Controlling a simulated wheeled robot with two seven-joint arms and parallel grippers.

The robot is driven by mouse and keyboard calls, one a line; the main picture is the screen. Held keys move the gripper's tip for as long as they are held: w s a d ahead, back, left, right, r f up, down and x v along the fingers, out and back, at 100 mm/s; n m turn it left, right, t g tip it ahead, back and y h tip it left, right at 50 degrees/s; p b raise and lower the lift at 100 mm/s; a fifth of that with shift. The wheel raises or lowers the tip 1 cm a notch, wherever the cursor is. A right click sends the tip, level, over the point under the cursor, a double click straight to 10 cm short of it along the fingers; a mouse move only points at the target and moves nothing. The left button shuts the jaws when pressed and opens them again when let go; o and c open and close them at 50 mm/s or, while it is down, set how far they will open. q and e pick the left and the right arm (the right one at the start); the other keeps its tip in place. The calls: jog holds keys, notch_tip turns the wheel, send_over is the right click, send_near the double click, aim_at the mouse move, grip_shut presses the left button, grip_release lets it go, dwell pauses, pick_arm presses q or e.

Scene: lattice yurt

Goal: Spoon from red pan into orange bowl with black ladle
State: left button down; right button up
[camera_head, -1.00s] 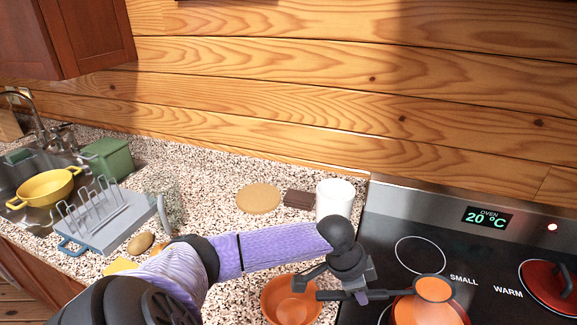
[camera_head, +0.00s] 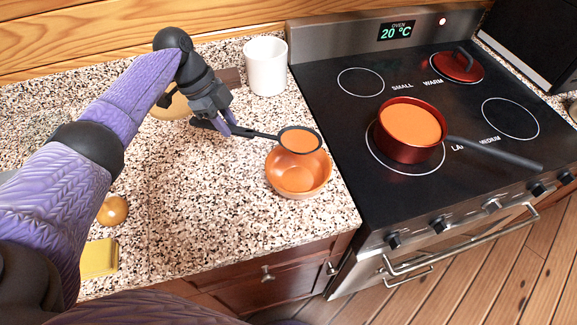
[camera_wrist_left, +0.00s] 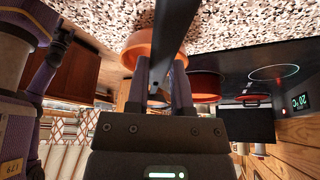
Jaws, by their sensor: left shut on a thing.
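My left gripper (camera_head: 228,122) is shut on the handle of the black ladle (camera_head: 262,134). The ladle's cup, full of orange food (camera_head: 300,140), is over the back part of the orange bowl (camera_head: 298,187) and looks about level. The bowl stands on the counter near the stove; a paler orange patch shows at its bottom, whether food or bare bowl I cannot tell. The red pan (camera_head: 383,146), holding orange food, sits on the front left burner. The wrist view shows the ladle handle (camera_wrist_left: 172,35), the bowl (camera_wrist_left: 137,46) and the pan (camera_wrist_left: 206,84).
A white canister (camera_head: 265,66) stands at the back of the counter (camera_head: 200,220), with a round tan board (camera_head: 172,107) nearby. The pan's black handle (camera_head: 495,153) points right. A red lid (camera_head: 457,68) lies on the back right burner. A yellow sponge (camera_head: 99,258) lies front left.

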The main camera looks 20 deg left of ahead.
pick_arm(q)
jog(key=t+p, duration=0.2)
jog(key=shift+s+f+m+p, duration=0.2)
jog(key=shift+s+m+p, duration=0.05)
jog(key=shift+m+p, duration=0.05)
jog(key=m+t+h+b, duration=0.1)
jog(key=m+t+b, duration=0.1)
jog(key=t+b, duration=0.3)
jog(key=s+m+t+h+b, duration=0.1)
jog(key=m+t+b, duration=0.2)
jog(key=t+b, duration=0.2)
jog(key=m+t+h+b, duration=0.2)
jog(key=m+t+b, duration=0.1)
jog(key=t+b, duration=0.2)
jog(key=shift+s+d+t, duration=0.1)
jog(key=shift+s+t, duration=0.15)
jog(key=shift+t, duration=0.45)
pick_arm(e)
notch_tip(320, 180, down, 14)
jog(key=s+d, duration=0.1)
jog(key=s, duration=0.1)
jog(key=shift+g, duration=0.3)
pick_arm(q)
jog(key=shift+f, duration=0.1)
pick_arm(e)
jog(key=shift+a, duration=0.15)
jog(key=shift+a, duration=0.3)
jog(key=shift+d+r, duration=0.1)
jog(key=shift+r, duration=0.05)
